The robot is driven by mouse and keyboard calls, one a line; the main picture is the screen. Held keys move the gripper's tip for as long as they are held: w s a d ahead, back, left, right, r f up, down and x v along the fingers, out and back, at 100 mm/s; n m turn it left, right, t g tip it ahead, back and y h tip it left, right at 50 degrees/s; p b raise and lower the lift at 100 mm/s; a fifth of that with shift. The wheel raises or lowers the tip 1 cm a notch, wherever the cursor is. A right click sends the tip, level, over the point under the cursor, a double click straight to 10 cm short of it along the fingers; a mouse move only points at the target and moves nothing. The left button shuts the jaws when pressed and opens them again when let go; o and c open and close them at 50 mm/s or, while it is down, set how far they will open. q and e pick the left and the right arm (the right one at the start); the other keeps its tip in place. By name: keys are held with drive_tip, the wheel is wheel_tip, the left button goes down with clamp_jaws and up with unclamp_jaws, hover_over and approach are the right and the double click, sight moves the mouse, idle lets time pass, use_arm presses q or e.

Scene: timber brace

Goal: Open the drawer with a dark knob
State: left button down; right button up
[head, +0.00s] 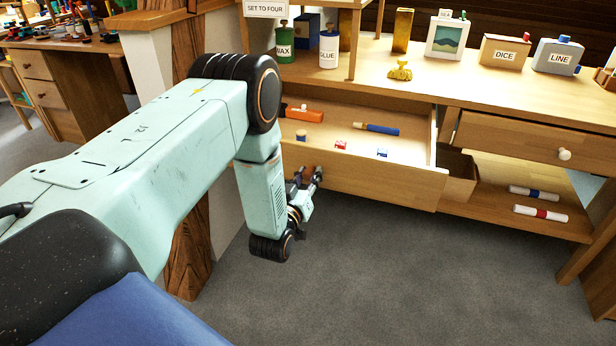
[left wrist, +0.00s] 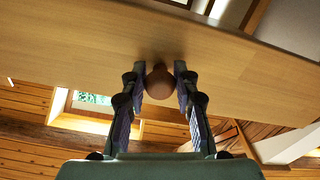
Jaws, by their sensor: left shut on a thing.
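The drawer (head: 390,182) under the workbench stands pulled out, with its inside showing in the head view. In the left wrist view its plain wooden front (left wrist: 80,50) crosses the picture. A round dark brown knob (left wrist: 160,84) sits on that front between the two fingers. My left gripper (head: 306,178) is at the left part of the drawer front and is shut on this knob. My right gripper is not in view.
The drawer holds an orange tool (head: 304,113), a blue-handled tool (head: 376,128) and small blocks. A closed drawer with a white knob (head: 565,154) is to the right. Marked tubes (head: 540,213) lie on the lower shelf (head: 480,212). The grey floor (head: 400,280) before the drawer is clear.

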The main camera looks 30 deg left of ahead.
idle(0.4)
use_arm(q)
drive_tip(key=c, duration=1)
unclamp_jaws()
drive_tip(key=v, duration=1.2)
